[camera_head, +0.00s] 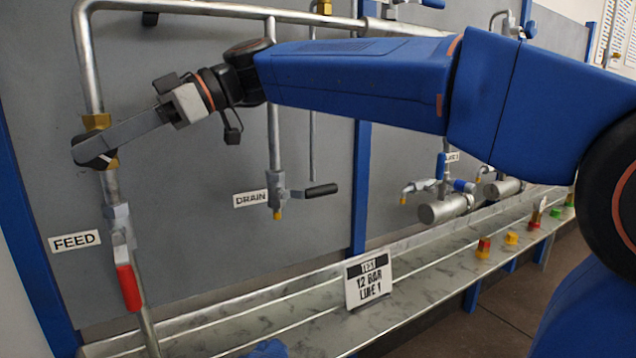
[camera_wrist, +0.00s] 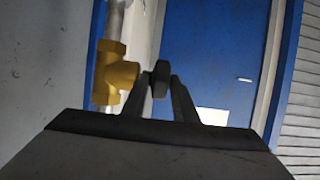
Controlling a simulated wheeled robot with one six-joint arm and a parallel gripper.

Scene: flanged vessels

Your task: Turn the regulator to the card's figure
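The brass regulator body (camera_wrist: 113,74) sits on the feed pipe at the left; it also shows in the head view (camera_head: 97,122), partly behind my gripper (camera_head: 92,150). In the wrist view, a dark round knob (camera_wrist: 161,78) sticks out from the brass body. It fills the gap between the fingertips of my gripper (camera_wrist: 161,84), which look shut on it. No scale or pointer on the regulator can be read.
A red-handled valve (camera_head: 128,285) is below the regulator, beside the FEED label (camera_head: 74,241). The DRAIN valve (camera_head: 277,196) has a black lever pointing right. Metal cylinders (camera_head: 446,207) and several small coloured pieces stand farther right along the ledge (camera_head: 260,316).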

